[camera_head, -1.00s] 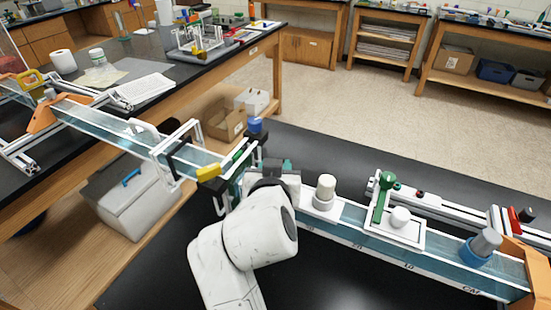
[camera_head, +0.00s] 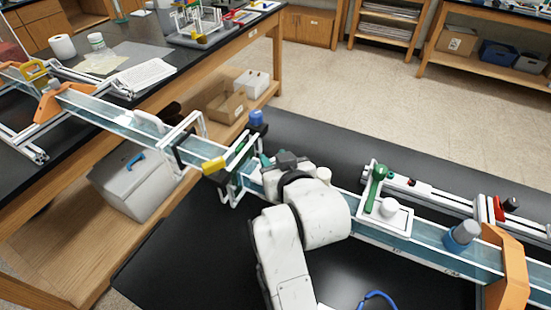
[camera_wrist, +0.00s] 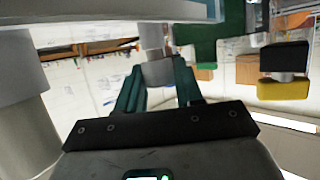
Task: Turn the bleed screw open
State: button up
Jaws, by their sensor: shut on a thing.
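In the wrist view, the two teal fingers of my gripper (camera_wrist: 158,88) are closed on a small grey cylindrical piece (camera_wrist: 157,70), which looks like the bleed screw. A paler shaft continues above it. In the head view, my gripper (camera_head: 270,162) is beside the green frame on the clear channel, and my wrist hides the gripped piece. I cannot tell how far the screw is turned.
A yellow-and-black knob (camera_wrist: 285,88) and a green bracket (camera_wrist: 215,40) are close on the right in the wrist view. A large grey cylinder (camera_wrist: 22,85) stands at the left. A green lever (camera_head: 377,180) and a blue-based grey knob (camera_head: 462,235) sit further right along the channel.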

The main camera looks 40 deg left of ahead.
jog(key=o, duration=1)
jog(key=b+v, duration=0.1)
jog(key=v, duration=0.9)
jog(key=shift+s+d+r+b, duration=0.1)
jog(key=shift+s+d+b, duration=0.05)
jog(key=shift+d+b, duration=0.2)
